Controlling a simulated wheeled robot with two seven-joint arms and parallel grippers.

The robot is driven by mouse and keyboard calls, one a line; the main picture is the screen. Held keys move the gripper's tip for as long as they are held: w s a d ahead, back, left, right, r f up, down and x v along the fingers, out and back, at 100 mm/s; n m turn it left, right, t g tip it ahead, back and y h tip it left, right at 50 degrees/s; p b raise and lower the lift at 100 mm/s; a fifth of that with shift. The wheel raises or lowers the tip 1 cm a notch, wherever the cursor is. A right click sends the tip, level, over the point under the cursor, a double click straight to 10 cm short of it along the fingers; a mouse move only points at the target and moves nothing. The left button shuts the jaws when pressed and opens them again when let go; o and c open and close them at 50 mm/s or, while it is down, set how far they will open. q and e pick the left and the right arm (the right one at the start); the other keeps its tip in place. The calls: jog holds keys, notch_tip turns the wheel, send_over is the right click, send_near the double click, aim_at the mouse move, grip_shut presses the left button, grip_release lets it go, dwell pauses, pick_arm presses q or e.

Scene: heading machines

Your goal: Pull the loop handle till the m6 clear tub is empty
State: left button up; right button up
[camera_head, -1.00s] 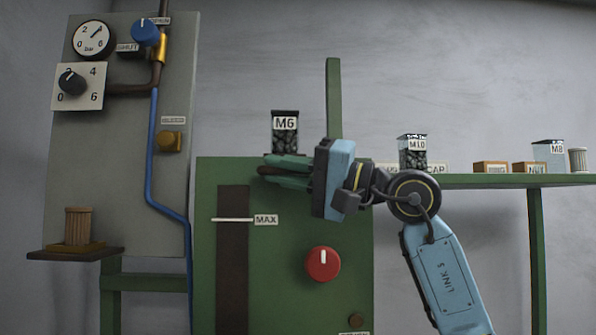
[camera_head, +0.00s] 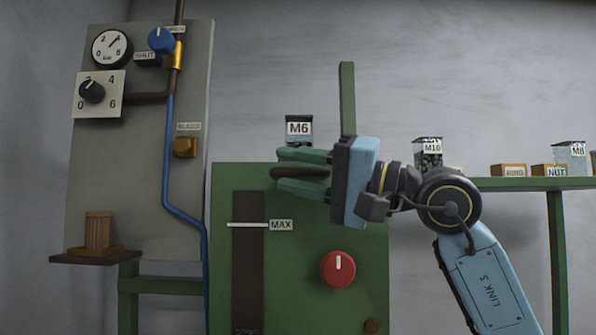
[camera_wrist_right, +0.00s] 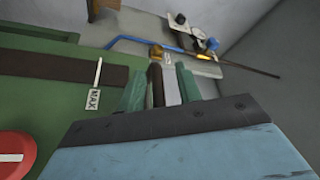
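The M6 clear tub (camera_head: 299,141) stands on top of the green machine, behind my right gripper. Its label hides much of it; the clear wall below shows greyish and I make out no dark pieces, though its bottom is partly hidden. The dark brown loop handle (camera_head: 289,172) is at the machine's upper front; in the right wrist view it is a brown bar (camera_wrist_right: 155,86). My right gripper (camera_head: 290,171) has its green fingers apart, one above and one below the handle, with a gap visible in the right wrist view (camera_wrist_right: 160,90). My left gripper is not in view.
The machine front (camera_head: 300,300) has a dark slot with a MAX mark and a red knob (camera_head: 338,268). An M10 tub (camera_head: 430,160) and an M8 tub (camera_head: 572,160) stand right. The gauge panel (camera_head: 135,160) is left. A green post (camera_head: 347,95) rises behind my gripper.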

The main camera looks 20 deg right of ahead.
jog(key=shift+d, duration=0.1)
jog(key=shift+s+d+f, duration=0.15)
jog(key=shift+d, duration=0.05)
jog(key=b+v, duration=0.4)
jog(key=v, duration=0.8)
jog(key=shift+s+d, duration=0.2)
jog(key=shift+s, duration=0.1)
